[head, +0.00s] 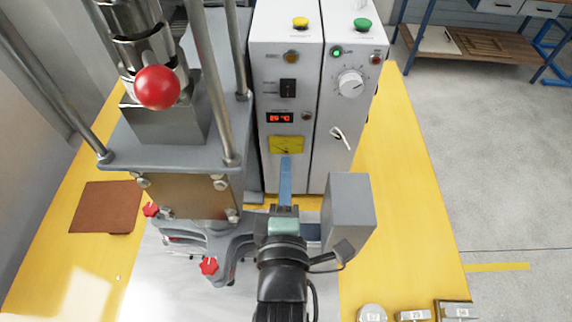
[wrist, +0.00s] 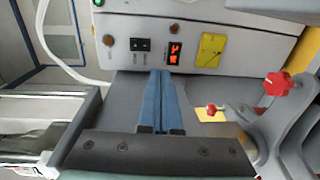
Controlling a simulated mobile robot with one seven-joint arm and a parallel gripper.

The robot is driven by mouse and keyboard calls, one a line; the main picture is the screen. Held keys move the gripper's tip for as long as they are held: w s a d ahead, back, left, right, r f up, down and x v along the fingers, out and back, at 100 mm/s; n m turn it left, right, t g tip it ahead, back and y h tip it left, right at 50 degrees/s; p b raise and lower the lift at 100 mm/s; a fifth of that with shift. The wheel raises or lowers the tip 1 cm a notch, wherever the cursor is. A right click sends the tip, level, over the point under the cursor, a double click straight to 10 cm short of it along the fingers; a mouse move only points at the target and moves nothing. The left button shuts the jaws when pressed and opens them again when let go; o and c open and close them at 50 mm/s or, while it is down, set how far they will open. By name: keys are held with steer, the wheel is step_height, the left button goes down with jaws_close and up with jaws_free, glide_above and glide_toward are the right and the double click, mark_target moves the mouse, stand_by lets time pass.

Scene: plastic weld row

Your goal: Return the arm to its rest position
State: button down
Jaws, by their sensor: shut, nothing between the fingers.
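My gripper (head: 285,182) is at the lower middle of the head view, in front of the control box (head: 290,60). Its blue fingers point toward the box. In the wrist view my gripper (wrist: 160,75) shows its two blue fingers pressed together with nothing between them. The control box front also shows in the wrist view (wrist: 210,32), with a red display and a yellow label beyond the fingertips. My arm comes in from the bottom edge of the head view.
A press with a red ball knob (head: 158,88) and metal columns stands left of my gripper. Red star knobs (head: 209,266) sit low beside it. A brown pad (head: 105,207) lies on the yellow table (head: 400,220). Several metal blocks (head: 457,310) are at the front right. Open floor lies right.

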steer(key=shift+s+r, duration=0.1)
steer(key=shift+s, duration=0.05)
steer(key=w+r+m, duration=0.4)
steer(key=r+m, duration=0.5)
steer(key=r, duration=0.2)
steer(key=w+r+m, duration=0.4)
steer(key=r+m, duration=0.5)
steer(key=r, duration=0.2)
steer(key=s+r+t, duration=0.5)
steer(key=s+r, duration=0.1)
steer(key=r, duration=0.6)
steer(key=s+r+t, duration=0.5)
steer(key=s+r, duration=0.2)
steer(key=r, duration=0.5)
steer(key=shift+d+r, duration=0.15)
steer(key=shift+d, duration=0.25)
